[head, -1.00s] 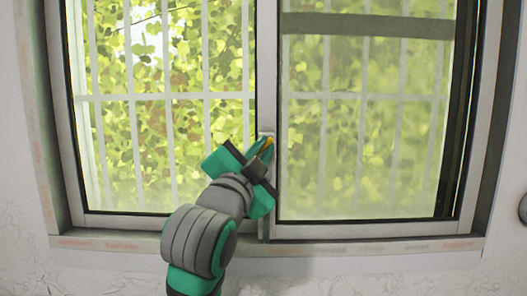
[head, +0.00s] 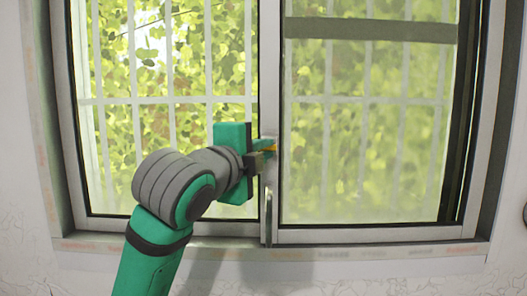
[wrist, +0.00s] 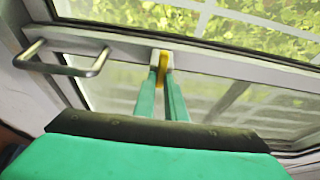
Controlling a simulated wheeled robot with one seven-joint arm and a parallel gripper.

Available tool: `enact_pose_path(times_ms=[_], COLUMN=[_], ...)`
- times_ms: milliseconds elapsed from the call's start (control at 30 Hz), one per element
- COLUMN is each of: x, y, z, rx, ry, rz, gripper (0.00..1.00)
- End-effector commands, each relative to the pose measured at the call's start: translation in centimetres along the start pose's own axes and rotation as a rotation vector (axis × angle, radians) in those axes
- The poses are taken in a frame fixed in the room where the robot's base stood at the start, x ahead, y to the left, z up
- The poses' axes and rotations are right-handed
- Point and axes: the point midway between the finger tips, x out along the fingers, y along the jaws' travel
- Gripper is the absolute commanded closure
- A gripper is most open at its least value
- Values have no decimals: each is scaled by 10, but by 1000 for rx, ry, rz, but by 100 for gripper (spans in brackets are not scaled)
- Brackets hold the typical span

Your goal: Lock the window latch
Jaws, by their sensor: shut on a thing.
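The window latch (wrist: 163,68) is a small yellow lever on a pale mount on the window's middle upright. In the head view my gripper (head: 264,149) reaches the upright from the left. The lever's lower part is hidden between the fingers.
A metal pull handle (wrist: 68,66) stands out from the same upright, and in the head view the handle (head: 268,215) is below the latch. Glass panes lie on both sides of the upright, with a white grille (head: 170,100) and leaves behind. The sill (head: 370,250) is clear.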

Motion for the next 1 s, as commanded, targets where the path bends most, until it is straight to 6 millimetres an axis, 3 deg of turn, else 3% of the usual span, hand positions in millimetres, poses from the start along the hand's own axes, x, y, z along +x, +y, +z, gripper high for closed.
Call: enact_pose_path(times_ms=[567,600,667,1000], x=[1,1,1,-2], y=[2,1,1,0], z=[-2,-2,-2,-1], rx=[30,30,30,28], ry=[4,4,4,1], rz=[16,16,15,12], gripper=[100,82,70,70])
